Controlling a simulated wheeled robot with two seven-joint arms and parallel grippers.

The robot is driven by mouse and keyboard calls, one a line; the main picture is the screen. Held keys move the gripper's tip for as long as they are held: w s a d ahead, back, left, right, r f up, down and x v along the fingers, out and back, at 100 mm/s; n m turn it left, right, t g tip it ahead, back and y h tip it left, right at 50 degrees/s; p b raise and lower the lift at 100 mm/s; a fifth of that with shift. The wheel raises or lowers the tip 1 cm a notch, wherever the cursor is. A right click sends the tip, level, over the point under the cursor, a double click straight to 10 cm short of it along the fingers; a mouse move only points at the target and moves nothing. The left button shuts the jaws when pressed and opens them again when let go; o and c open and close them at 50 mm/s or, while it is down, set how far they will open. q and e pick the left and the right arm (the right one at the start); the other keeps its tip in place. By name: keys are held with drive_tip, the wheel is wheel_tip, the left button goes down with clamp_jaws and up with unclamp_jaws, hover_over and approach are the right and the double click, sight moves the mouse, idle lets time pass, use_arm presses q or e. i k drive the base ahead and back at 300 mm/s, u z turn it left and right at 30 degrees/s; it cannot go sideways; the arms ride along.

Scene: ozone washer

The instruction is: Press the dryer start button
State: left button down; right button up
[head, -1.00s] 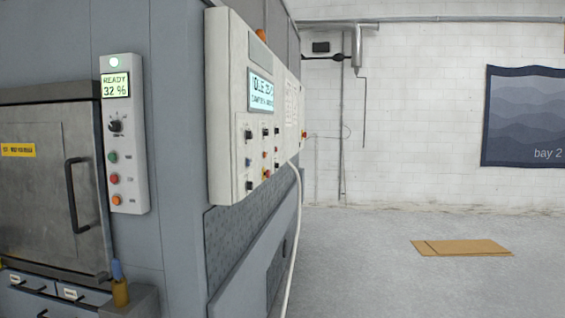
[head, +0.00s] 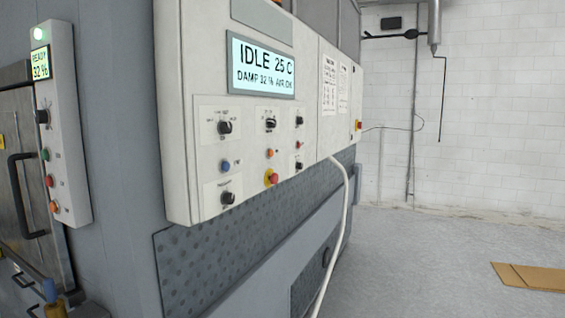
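The large white control panel (head: 205,95) is on the grey machine in the middle of the head view. Its display (head: 262,68) reads "IDLE 25 C, DAMP 32 %, AIR OK". A narrow panel (head: 70,160) at the left has a display (head: 40,63) reading "READY 32 %", a black knob, and green (head: 45,154), red (head: 49,181) and orange (head: 54,207) buttons. Button labels are too small to read. Neither gripper shows.
A metal door with a black handle (head: 20,195) is at the left edge. A white hose (head: 346,205) hangs from the large panel to the floor. Flat cardboard (head: 535,277) lies on the floor at right. The grey floor (head: 440,250) between is clear.

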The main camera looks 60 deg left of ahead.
sight(226, 165)
drive_tip(key=u, duration=0.7)
drive_tip(key=i, duration=1.15)
drive_tip(key=u, duration=1)
